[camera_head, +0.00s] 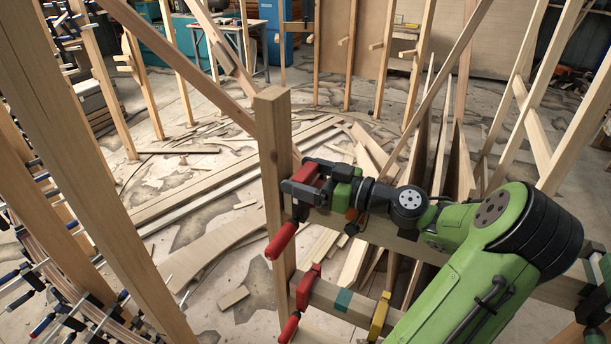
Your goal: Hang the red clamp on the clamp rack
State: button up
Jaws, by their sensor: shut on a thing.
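My gripper (322,184) is shut on a red clamp (281,240) beside a wooden post in the middle of the view. The clamp's red handle points down and left, and its red head shows at the gripper's tip. The clamp rack (330,292) is a wooden frame with an upright post and horizontal rails. The held clamp is at the upper rail's left end; I cannot tell whether it touches the rail. A second red clamp (308,287) hangs on the lower rail below. My gripper and arm hide part of the upper rail.
A yellow clamp (380,316) is on the lower rail, right of a green band (343,300). Slanted timbers stand close on the left (95,160), with many clamps (75,310) at lower left. Loose boards (215,247) lie on the floor.

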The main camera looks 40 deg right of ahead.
jog(key=shift+f+b, duration=0.5)
jog(key=shift+b, duration=0.15)
jog(key=o, duration=1.5)
jog(key=p+v, duration=0.1)
jog(key=v, duration=1.4)
jog(key=shift+s+p, duration=0.4)
